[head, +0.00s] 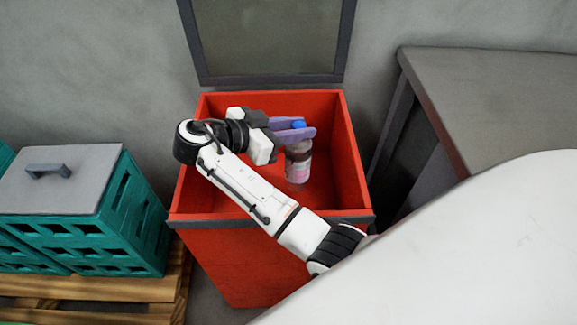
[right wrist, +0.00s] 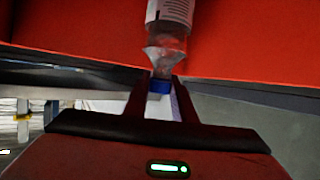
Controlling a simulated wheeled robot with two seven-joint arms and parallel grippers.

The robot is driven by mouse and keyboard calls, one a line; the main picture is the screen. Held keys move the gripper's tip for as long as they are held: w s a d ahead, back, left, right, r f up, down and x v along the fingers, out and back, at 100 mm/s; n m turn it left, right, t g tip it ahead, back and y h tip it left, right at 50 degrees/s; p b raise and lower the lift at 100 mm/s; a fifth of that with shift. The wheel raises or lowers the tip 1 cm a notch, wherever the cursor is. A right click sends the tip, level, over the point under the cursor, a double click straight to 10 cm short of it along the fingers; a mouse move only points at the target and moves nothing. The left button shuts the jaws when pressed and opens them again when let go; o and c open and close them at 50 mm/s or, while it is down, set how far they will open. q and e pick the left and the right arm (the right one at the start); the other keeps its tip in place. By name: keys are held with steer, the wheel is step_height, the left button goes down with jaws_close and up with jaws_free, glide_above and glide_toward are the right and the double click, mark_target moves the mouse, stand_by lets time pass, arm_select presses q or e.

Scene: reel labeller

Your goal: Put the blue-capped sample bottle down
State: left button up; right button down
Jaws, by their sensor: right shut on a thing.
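The sample bottle (head: 298,163) is clear with a pale label and a blue cap (head: 299,125). My right gripper (head: 303,131) is shut on it at the cap and neck, with its purple fingers on either side. The bottle hangs upright inside the open red bin (head: 241,221). I cannot tell whether its base touches the bin floor. In the right wrist view the bottle (right wrist: 169,30) shows between the fingers with its blue cap (right wrist: 160,87) toward the palm. My left gripper is not in view.
The bin's lid (head: 268,38) stands open at the back. A teal crate (head: 120,225) with a grey handled lid (head: 75,178) sits on a wooden pallet (head: 130,288) to the left. A grey table (head: 490,95) stands to the right. The bin floor around the bottle looks clear.

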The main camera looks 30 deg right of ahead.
mark_target(287, 150)
steer(key=shift+f+b, duration=0.5)
steer(key=shift+f, duration=2.6)
steer(key=c, duration=1.5)
jaws_free()
steer(key=shift+f, duration=0.15)
steer(key=shift+r, duration=0.2)
steer(key=v, duration=0.7)
steer(key=shift+a, duration=0.25)
